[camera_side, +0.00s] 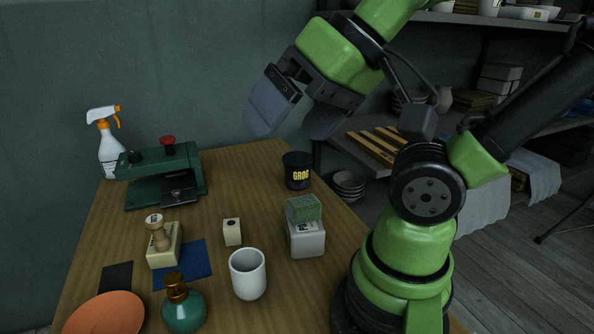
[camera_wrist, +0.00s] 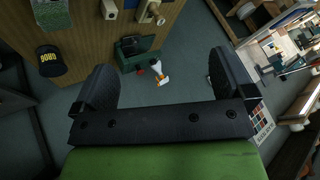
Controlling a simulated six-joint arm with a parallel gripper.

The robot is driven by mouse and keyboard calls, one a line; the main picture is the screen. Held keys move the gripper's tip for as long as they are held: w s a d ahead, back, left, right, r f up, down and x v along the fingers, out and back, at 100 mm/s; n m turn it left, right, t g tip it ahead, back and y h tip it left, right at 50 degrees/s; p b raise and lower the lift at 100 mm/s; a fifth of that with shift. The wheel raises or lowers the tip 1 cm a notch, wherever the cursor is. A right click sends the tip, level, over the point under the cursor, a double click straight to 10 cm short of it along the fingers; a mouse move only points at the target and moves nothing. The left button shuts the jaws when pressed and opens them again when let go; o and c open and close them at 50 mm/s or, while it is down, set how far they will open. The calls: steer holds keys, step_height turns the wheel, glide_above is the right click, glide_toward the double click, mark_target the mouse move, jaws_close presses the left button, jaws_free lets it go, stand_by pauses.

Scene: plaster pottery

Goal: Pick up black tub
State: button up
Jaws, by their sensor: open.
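The black tub (camera_side: 297,171) stands upright at the far right part of the wooden table, with "GROG" in yellow letters on its side. It also shows in the wrist view (camera_wrist: 50,63) at the left, near the table edge. My gripper (camera_side: 294,122) is open and empty, raised well above the table, with the tub below it in the side view. In the wrist view my gripper's fingers (camera_wrist: 165,78) are spread wide and the tub lies outside them, to the left.
A green sponge on a white box (camera_side: 308,244) stands in front of the tub. A white cup (camera_side: 248,274), a small cream block (camera_side: 232,232), a green press (camera_side: 160,178) and a spray bottle (camera_side: 110,145) are to the left. Shelves (camera_side: 470,125) stand behind at right. The table (camera_side: 245,165) is bare left of the tub.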

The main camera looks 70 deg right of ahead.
steer(key=m+g+h, duration=0.4)
steer(key=m+h, duration=0.3)
glide_above(298, 158)
steer(key=s+a, duration=0.2)
steer(key=a, duration=0.1)
step_height(298, 158, down, 18)
steer(key=shift+w+r, duration=0.1)
steer(key=shift+r, duration=0.05)
steer(key=x, duration=0.4)
steer(key=shift+x, duration=3.2)
